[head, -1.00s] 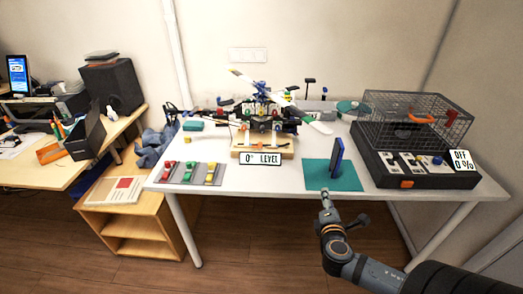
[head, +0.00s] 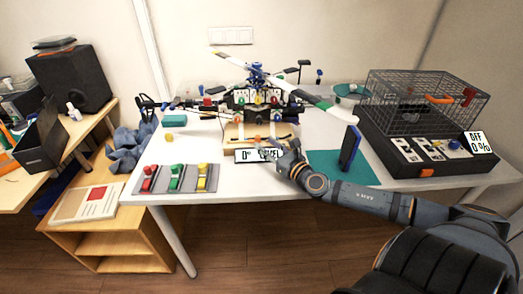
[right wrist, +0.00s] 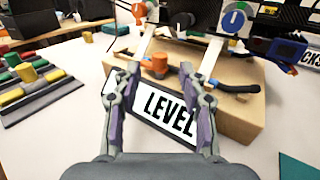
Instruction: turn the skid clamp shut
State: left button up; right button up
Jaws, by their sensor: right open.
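The model helicopter (head: 257,75) stands on a wooden block (head: 233,132) on the white table. In the right wrist view, black skid tubes (right wrist: 238,88) lie across the wooden block (right wrist: 225,115). An orange knob (right wrist: 155,66), which looks like the skid clamp, stands on the block by a skid. My right gripper (head: 279,146) is at the front of the block. In the right wrist view my right gripper (right wrist: 158,76) is open, with the knob showing between its fingertips; I cannot tell whether they reach around it. The "LEVEL" sign (right wrist: 168,113) shows between the fingers. My left gripper is not in view.
Several coloured pieces lie on a grey rack (head: 178,180) at the left front. A blue upright plate (head: 350,146) stands on a teal mat (head: 328,170) behind my right arm. A wire cage (head: 420,98) on a black base stands at the right.

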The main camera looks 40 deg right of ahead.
aim_at(255, 139)
jog(key=shift+w+d+r+p, duration=0.15)
jog(key=shift+w+r+p, duration=0.05)
jog(key=shift+w+p, duration=0.45)
jog(key=shift+w, duration=0.5)
jog(key=shift+w+a+f+p, duration=0.1)
jog(key=shift+w+a+p, duration=0.15)
jog(key=shift+w+p, duration=0.1)
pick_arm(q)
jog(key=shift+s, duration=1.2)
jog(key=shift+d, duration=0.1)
pick_arm(e)
grip_shut()
